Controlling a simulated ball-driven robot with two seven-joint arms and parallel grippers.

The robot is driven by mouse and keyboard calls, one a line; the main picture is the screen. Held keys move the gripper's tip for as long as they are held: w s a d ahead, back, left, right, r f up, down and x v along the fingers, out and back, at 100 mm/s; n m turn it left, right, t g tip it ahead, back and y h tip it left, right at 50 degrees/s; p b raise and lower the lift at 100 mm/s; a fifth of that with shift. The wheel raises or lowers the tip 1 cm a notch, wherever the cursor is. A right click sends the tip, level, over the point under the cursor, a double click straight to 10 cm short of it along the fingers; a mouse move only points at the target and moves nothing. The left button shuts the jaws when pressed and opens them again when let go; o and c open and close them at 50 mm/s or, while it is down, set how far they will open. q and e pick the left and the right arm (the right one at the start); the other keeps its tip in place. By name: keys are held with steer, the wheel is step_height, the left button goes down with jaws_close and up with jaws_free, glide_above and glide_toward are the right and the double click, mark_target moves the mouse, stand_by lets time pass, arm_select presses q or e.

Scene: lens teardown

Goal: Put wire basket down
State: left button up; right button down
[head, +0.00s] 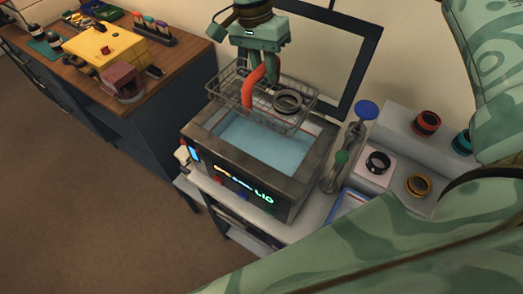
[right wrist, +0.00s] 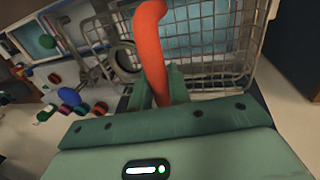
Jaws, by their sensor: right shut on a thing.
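The wire basket (head: 226,86) hangs above the open tank of a grey cleaning bath (head: 215,165) with pale blue liquid (head: 262,146). A dark lens ring (head: 288,101) lies in the basket. My right gripper (head: 264,72) is shut on the basket's red-orange handle (head: 248,92). In the right wrist view the handle (right wrist: 150,45) rises between the fingers (right wrist: 160,90), with the basket mesh (right wrist: 225,45) behind it and the ring (right wrist: 126,57) beside it. The basket looks roughly level. Its exact height over the liquid is hard to tell. My left gripper is not in view.
A dark frame (head: 362,70) rises behind the bath. A wooden workbench (head: 180,45) with a yellow device (head: 103,45) stands left.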

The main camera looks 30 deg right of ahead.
mark_target(255, 92)
step_height(255, 92, down, 10)
steer(key=b, duration=0.6)
steer(key=shift+b, duration=0.4)
step_height(255, 92, down, 10)
steer(key=shift+f+b, duration=0.1)
steer(key=shift+b, duration=0.95)
steer(key=c, duration=1.3)
jaws_free()
steer(key=r, duration=0.4)
steer(key=w+r+p, duration=0.1)
steer(key=r, duration=0.3)
steer(key=w+a+r+p, duration=0.1)
steer(key=r, duration=0.3)
steer(key=shift+a, duration=0.1)
